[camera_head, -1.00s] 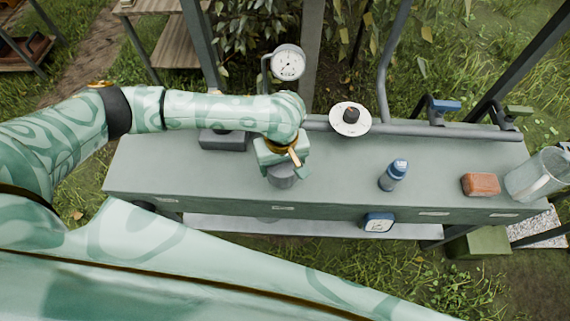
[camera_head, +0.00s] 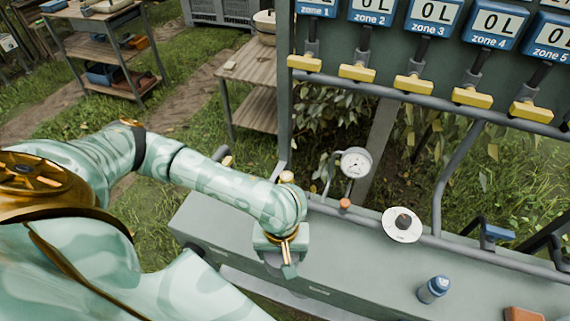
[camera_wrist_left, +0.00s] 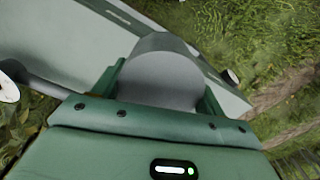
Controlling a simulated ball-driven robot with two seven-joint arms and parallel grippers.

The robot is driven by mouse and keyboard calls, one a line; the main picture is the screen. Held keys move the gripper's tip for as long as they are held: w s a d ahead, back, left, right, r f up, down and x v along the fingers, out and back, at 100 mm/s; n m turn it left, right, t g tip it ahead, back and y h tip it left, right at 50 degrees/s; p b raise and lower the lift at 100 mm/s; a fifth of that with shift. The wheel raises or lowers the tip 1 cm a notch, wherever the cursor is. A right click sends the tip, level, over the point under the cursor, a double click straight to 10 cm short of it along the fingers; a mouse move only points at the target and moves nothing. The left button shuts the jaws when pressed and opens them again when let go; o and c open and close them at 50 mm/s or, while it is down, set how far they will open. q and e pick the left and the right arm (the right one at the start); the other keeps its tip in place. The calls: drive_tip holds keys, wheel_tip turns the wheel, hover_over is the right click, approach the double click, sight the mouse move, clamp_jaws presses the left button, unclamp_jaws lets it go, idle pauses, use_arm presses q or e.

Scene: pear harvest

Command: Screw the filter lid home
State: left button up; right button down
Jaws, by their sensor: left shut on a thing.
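My left gripper (camera_head: 284,256) is over the left part of the grey-green bench (camera_head: 350,262), its jaws pointing down. In the left wrist view, its green fingers are shut on a smooth grey round piece (camera_wrist_left: 160,80). This is probably the filter lid, but no thread or marking shows to confirm it. My right gripper is out of view.
Behind the bench are a pressure gauge (camera_head: 355,162), a pipe and a white disc with a black knob (camera_head: 403,224). Yellow-handled valves (camera_head: 414,84) hang under zone displays.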

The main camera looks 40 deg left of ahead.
use_arm(q)
drive_tip(key=r+m, duration=0.1)
drive_tip(key=m, duration=0.1)
drive_tip(key=w+r+m, duration=0.2)
drive_tip(key=m, duration=0.1)
drive_tip(key=shift+d+r+m, duration=0.15)
drive_tip(key=shift+r+m, duration=0.15)
drive_tip(key=shift+w+a+r+m, duration=0.25)
drive_tip(key=shift+a+r+m, duration=0.15)
drive_tip(key=shift+m, duration=0.2)
